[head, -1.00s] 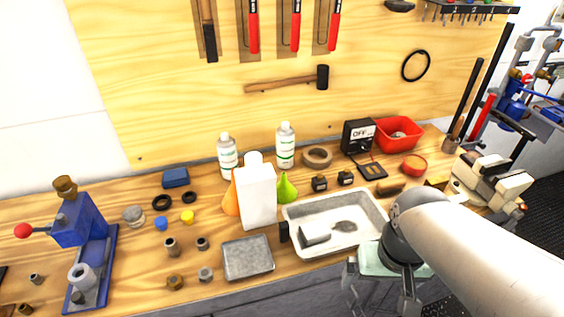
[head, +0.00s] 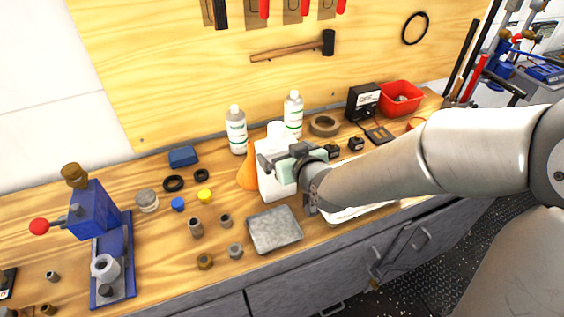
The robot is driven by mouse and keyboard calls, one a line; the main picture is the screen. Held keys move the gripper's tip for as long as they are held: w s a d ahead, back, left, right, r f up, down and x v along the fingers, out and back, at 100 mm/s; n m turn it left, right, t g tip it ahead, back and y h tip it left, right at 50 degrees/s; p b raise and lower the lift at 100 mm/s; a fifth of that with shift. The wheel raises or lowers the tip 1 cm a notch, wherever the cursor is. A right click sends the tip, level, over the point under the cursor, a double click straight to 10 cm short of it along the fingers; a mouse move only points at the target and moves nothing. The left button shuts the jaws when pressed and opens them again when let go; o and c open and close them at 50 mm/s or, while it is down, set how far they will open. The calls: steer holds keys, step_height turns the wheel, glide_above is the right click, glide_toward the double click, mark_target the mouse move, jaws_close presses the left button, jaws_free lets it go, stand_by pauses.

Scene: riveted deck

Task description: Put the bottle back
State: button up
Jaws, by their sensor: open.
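A white rectangular bottle (head: 272,186) stands upright on the wooden bench, partly hidden by my gripper. Two slimmer white bottles with green-marked labels stand behind it near the back wall, a left one (head: 237,132) and a right one (head: 293,115). My gripper (head: 277,163) is open and overlaps the upper part of the white rectangular bottle. I cannot tell whether it touches that bottle or whether the fingers are around it. An orange cone (head: 247,173) stands just left of the rectangular bottle.
A small grey tray (head: 274,231) lies in front of the bottle. A larger white tray (head: 345,214) is mostly hidden under my arm. A blue press (head: 95,220) stands at the left, with several small fittings between. A red bin (head: 401,96) is at the back right.

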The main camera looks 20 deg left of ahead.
mark_target(281, 147)
steer(key=x, duration=0.6)
steer(key=shift+w+a+f+p, duration=0.15)
steer(key=shift+w+f+p, duration=0.05)
steer(key=shift+w+p, duration=0.1)
steer(key=c, duration=1.6)
steer(key=shift+r, duration=0.15)
steer(key=shift+c, duration=0.2)
